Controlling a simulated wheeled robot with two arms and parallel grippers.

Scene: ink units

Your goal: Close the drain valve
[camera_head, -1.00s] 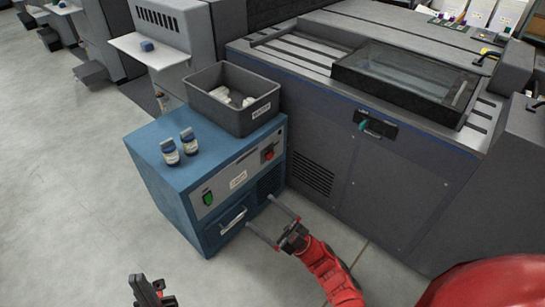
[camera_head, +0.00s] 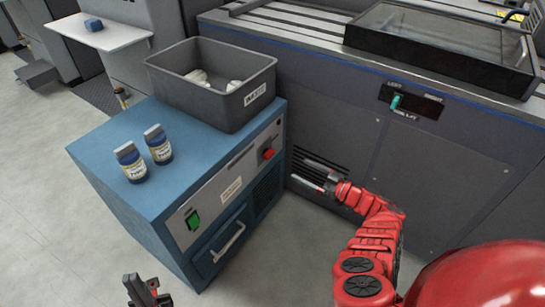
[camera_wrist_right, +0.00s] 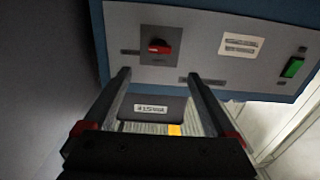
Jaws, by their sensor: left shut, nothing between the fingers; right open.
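The blue unit (camera_head: 150,205) has a grey front panel with a small red handle (camera_head: 268,153) near its right end. I take this handle for the drain valve; the label beside it is too small to read. In the right wrist view the red handle (camera_wrist_right: 158,46) lies about level on a dark square plate, beyond the fingertips. My right gripper (camera_head: 298,170) is open and empty, apart from the handle, to its right in the head view. It also shows in the right wrist view (camera_wrist_right: 158,76). My left gripper (camera_head: 141,281) is shut and empty at the bottom edge.
A grey bin (camera_head: 205,95) with white items and two labelled bottles (camera_head: 145,155) stand on the blue unit. A green switch (camera_head: 192,220) and a drawer handle (camera_head: 228,243) are on its front. The dark machine (camera_head: 420,150) stands close on the right.

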